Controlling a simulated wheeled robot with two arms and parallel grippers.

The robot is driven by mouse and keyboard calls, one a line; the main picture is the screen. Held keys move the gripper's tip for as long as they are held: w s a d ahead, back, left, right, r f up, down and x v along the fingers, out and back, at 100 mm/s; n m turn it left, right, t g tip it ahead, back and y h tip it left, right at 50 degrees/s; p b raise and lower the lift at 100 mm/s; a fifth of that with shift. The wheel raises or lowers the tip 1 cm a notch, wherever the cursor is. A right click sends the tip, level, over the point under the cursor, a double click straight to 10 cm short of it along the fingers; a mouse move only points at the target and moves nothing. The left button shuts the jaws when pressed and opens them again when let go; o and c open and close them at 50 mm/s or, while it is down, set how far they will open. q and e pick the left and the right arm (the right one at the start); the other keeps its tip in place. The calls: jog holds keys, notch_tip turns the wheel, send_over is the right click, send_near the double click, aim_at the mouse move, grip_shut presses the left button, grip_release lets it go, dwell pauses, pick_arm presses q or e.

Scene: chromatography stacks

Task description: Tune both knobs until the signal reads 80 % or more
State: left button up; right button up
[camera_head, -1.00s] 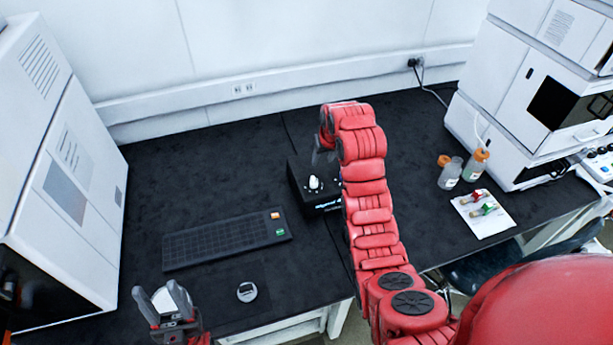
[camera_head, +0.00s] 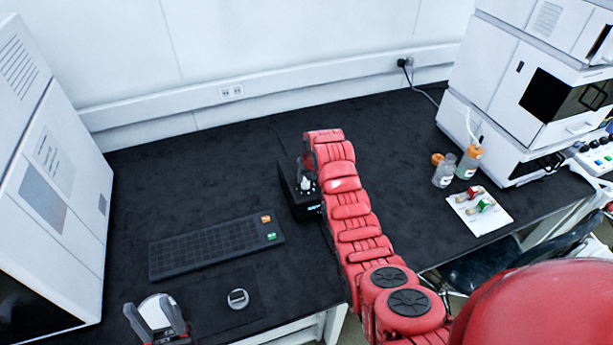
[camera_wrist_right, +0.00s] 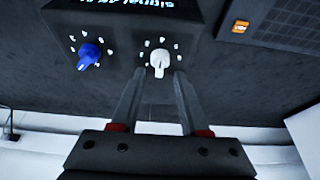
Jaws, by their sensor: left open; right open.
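The black control box (camera_head: 301,205) stands mid-desk, partly hidden by my right arm. In the right wrist view the box (camera_wrist_right: 125,42) shows a blue knob (camera_wrist_right: 89,55) and a white knob (camera_wrist_right: 160,60), each ringed by small marks. The lit signal text is upside down and cut off at the top edge, so I cannot read its value surely. My right gripper (camera_wrist_right: 157,78) is open, its fingertips on either side of the white knob's lower part; contact is unclear. The white knob also shows in the head view (camera_head: 305,184). My left gripper (camera_head: 155,312) is open at the lower left.
A black keyboard-like panel (camera_head: 205,246) and a small round grey device (camera_head: 238,298) lie left of the box. White instruments stand at both sides. Bottles (camera_head: 468,162) and a white card with vials (camera_head: 481,213) lie at the right. The desk behind the box is clear.

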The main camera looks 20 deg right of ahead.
aim_at(305, 183)
jog(key=shift+w+f, duration=0.3)
jog(key=shift+x, duration=0.95)
jog(key=shift+s, duration=0.1)
grip_shut()
